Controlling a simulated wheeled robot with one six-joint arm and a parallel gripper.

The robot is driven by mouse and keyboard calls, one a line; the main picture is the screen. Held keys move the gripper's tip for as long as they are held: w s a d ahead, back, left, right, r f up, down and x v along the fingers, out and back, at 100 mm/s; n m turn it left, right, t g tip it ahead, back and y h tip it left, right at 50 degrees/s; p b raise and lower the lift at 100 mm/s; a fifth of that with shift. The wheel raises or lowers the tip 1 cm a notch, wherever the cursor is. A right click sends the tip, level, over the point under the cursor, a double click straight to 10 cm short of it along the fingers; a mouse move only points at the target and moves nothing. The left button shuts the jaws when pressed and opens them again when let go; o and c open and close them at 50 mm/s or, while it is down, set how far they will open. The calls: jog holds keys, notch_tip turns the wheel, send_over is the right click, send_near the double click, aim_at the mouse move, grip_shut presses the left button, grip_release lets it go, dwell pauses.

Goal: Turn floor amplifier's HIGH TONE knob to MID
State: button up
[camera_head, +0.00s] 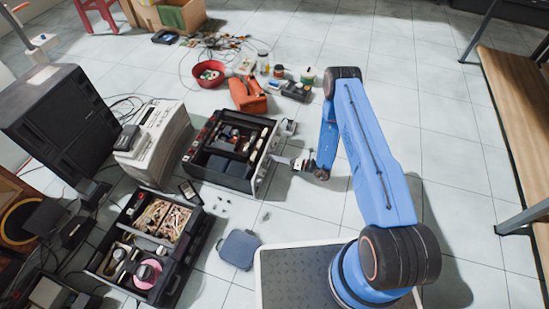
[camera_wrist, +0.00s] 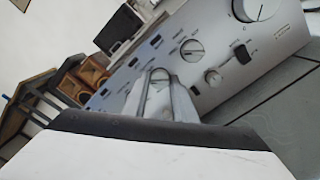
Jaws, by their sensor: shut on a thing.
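The floor amplifier (camera_head: 265,160) lies with its top open, and its silver front panel faces my arm. The panel fills much of the wrist view (camera_wrist: 225,60). My gripper (camera_head: 296,163) is at the panel. In the wrist view, my gripper's fingers (camera_wrist: 162,98) are shut on a round silver knob (camera_wrist: 159,76), one finger on each side. A similar knob (camera_wrist: 192,50) is up and to the right of it, with a smaller knob (camera_wrist: 212,77) below that one. A large dial (camera_wrist: 252,9) is farther right. The labels are too blurred to read, as is the held knob's setting.
A dark switch (camera_wrist: 242,54) sticks out from the panel. An open drawer-like unit (camera_head: 150,240), a blue-grey pad (camera_head: 239,248) and small loose parts lie nearby. A red-orange bag (camera_head: 247,94) and a red bowl (camera_head: 209,74) are behind.

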jog(key=shift+d+f+m, duration=0.1)
jog(key=shift+m, duration=4.9)
jog(key=o, duration=1)
jog(key=shift+o, duration=0.2)
jog(key=v, duration=1.7)
jog(key=shift+d, duration=0.2)
jog(key=shift+s, duration=0.1)
